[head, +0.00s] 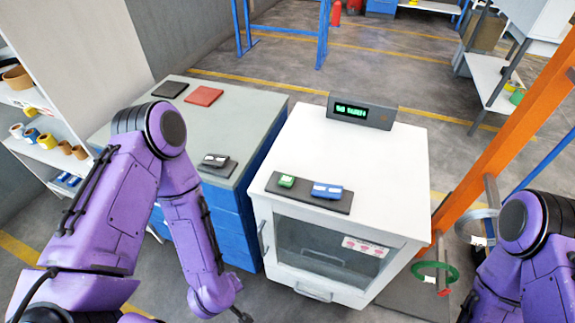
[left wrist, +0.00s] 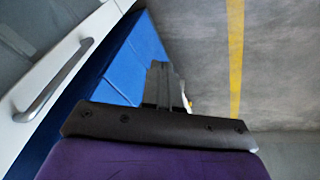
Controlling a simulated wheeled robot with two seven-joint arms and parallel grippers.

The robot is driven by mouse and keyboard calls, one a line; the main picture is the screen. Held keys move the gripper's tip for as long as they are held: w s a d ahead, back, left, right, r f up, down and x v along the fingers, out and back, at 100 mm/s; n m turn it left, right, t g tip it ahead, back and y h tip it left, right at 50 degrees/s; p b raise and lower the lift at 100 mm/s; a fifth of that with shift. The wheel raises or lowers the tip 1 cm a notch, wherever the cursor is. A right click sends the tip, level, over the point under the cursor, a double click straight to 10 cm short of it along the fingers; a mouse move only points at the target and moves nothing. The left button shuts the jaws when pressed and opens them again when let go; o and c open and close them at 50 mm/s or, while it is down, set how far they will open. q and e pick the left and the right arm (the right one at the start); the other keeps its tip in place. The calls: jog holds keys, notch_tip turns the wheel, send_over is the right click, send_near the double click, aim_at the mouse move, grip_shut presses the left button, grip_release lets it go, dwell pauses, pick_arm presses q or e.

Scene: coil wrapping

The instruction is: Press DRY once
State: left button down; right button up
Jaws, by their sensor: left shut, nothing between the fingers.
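A white cabinet-like machine (head: 385,150) stands in the middle of the head view. On its front top edge lies a dark panel (head: 337,205) with a green button (head: 287,181) and a blue button (head: 327,190). Their labels are too small to read, so I cannot tell which is DRY. Another dark plate with a pale button (head: 215,160) lies on the grey-topped blue cabinet. My left gripper (left wrist: 165,84) is shut and empty in the left wrist view, low beside the cabinets and away from the buttons. My right gripper is out of view.
A display (head: 350,110) with green text stands at the machine's back. Black and red flat items (head: 204,96) lie on the grey top (head: 240,115). The machine's door has a handle (left wrist: 55,82). An orange post (head: 500,140) and a green ring (head: 435,270) are at the right.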

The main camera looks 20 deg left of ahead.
pick_arm(q)
jog(key=w+d+r+n+t+h+p, duration=0.15)
jog(key=w+d+r+n+p, duration=0.3)
jog(key=w+r, duration=0.5)
notch_tip(320, 180, up, 27)
jog(key=n+t+h+p, duration=0.4)
jog(key=n+p, duration=0.2)
jog(key=p, duration=0.3)
send_over(284, 182)
jog(key=shift+w+f+g+b, duration=0.1)
jog(key=shift+f+g+b, duration=0.1)
jog(key=shift+g+b, duration=0.1)
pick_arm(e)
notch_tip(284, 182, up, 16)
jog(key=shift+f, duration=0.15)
pick_arm(q)
notch_tip(284, 182, down, 8)
jog(key=b, duration=0.7)
jog(key=shift+f+b, duration=0.1)
jog(key=shift+b, duration=0.25)
jog(key=shift+f, duration=0.35)
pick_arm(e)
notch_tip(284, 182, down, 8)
pick_arm(q)
jog(key=shift+f+b, duration=0.4)
jog(key=shift+b, duration=0.15)
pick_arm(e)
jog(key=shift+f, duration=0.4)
